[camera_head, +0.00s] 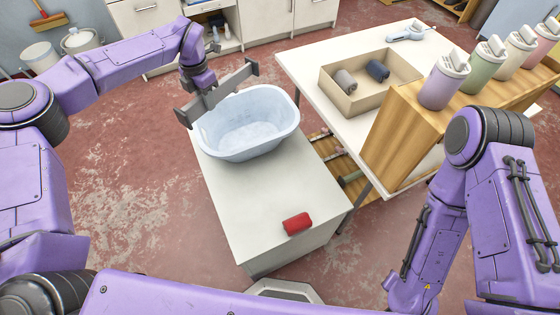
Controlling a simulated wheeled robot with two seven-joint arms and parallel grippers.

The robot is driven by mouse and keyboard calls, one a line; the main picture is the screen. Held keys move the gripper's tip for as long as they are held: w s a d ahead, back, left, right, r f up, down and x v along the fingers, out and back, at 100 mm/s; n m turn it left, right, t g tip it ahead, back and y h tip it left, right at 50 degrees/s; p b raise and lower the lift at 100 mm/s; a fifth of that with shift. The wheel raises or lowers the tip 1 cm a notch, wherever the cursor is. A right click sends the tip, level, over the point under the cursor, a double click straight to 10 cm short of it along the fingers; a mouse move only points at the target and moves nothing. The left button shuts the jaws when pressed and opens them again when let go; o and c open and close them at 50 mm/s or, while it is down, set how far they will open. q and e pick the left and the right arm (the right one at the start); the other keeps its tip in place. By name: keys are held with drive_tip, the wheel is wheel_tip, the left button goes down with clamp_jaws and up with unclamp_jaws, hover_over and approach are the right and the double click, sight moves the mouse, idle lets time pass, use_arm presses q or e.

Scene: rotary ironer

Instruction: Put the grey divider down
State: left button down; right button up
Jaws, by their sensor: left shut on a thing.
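The grey divider (219,94) is a long, flat dark-grey bar with short end pieces. My left gripper (203,88) is shut on it near its middle; the fingertips are hard to make out against the grey. The divider is tilted in the picture, its right end higher, and shows in front of the upper left rim of the pale blue tub (262,142). I cannot tell whether it touches the tub. The tub stands on the far end of a white-topped cabinet (290,190) and looks empty. My right arm is at the right, its gripper out of view.
A red roll (297,223) lies near the cabinet's front edge. The cabinet top between roll and tub is clear. On the white table (310,72) at right stand an open box (345,92) with two rolls and a wooden shelf (398,135) bearing several lidded containers.

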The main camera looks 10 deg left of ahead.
use_arm(q)
drive_tip(key=s+d+f+m+b, duration=0.1)
drive_tip(key=s+d+f+b, duration=0.3)
drive_tip(key=d, duration=0.3)
drive_tip(key=s+d+f+m+b, duration=0.2)
drive_tip(key=s+d+f+b, duration=0.1)
drive_tip(key=d+f+b, duration=0.25)
drive_tip(key=s+d+f+m+b, duration=0.1)
drive_tip(key=s+d+f+b, duration=0.25)
drive_tip(key=s, duration=0.35)
drive_tip(key=s+d+f+m+b, duration=0.1)
drive_tip(key=s+d+f+b, duration=0.2)
drive_tip(key=s+d, duration=0.25)
hover_over(249, 189)
drive_tip(key=f, duration=0.5)
drive_tip(key=s+f, duration=0.1)
drive_tip(key=f, duration=0.1)
drive_tip(key=shift+d+f, duration=0.4)
drive_tip(key=shift+w+a+f, duration=0.15)
drive_tip(key=shift+w+f, duration=0.1)
drive_tip(key=shift+w+a+f, duration=0.15)
drive_tip(key=shift+f, duration=0.85)
drive_tip(key=shift+w+a+f, duration=0.1)
drive_tip(key=shift+a+f, duration=0.05)
drive_tip(key=shift+f, duration=0.8)
drive_tip(key=shift+f, duration=0.1)
